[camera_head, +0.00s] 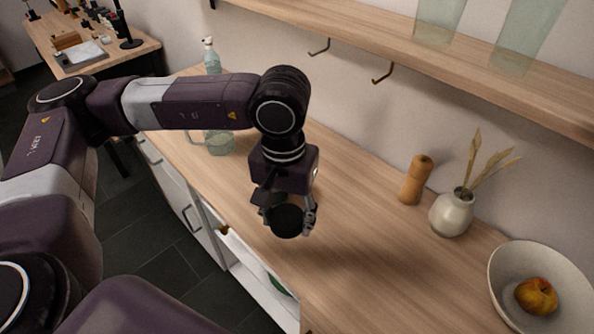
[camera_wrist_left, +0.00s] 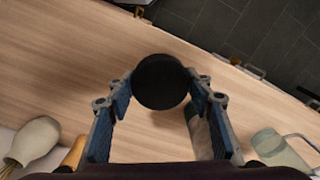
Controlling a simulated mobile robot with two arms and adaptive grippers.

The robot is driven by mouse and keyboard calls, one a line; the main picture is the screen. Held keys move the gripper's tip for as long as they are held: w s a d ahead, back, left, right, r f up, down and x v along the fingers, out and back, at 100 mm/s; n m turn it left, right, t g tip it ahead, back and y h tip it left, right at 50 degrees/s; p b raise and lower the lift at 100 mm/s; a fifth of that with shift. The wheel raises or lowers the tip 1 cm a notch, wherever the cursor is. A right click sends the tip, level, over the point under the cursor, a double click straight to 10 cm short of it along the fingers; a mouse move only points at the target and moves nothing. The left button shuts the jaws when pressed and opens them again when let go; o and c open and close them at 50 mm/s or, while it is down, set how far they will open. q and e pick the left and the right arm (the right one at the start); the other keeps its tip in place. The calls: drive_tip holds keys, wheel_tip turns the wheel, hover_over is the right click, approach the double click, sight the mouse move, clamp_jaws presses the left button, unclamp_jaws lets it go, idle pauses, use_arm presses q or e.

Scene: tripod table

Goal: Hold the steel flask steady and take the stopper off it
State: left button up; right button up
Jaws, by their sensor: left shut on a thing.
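My left gripper (camera_head: 288,212) hangs over the counter, shut on a black round piece that looks like the stopper (camera_head: 287,221). In the left wrist view the stopper (camera_wrist_left: 161,82) is a dark disc between the fingertips. Bare wood shows around it, and no flask body shows under it. A grey metallic cylinder, likely the steel flask (camera_wrist_left: 203,135), shows partly beside the finger on the right in the wrist view. In the head view my left gripper and wrist hide most or all of it. My right gripper is not in view.
A wooden mill (camera_head: 415,180), a vase with dried stems (camera_head: 452,213) and a bowl (camera_head: 505,275) with an apple (camera_head: 537,295) stand to the right. A glass jug (camera_head: 220,143) and a soap bottle (camera_head: 211,57) stand to the left. A shelf (camera_head: 400,37) with hooks runs above.

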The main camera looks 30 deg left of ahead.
use_arm(q)
drive_tip(key=shift+w+a+r+n, duration=0.15)
drive_tip(key=shift+w+a+n, duration=0.1)
drive_tip(key=shift+w+n, duration=0.4)
drive_tip(key=w+n, duration=0.9)
drive_tip(key=n, duration=1.7)
hover_over(319, 197)
drive_tip(key=f, duration=0.1)
wheel_tip(319, 197, down, 10)
drive_tip(key=shift+r+p, duration=0.2)
drive_tip(key=shift+p, duration=0.7)
drive_tip(key=shift+w+a, duration=0.1)
drive_tip(key=shift+f, duration=0.1)
drive_tip(key=shift+f, duration=0.15)
drive_tip(key=o, duration=1.3)
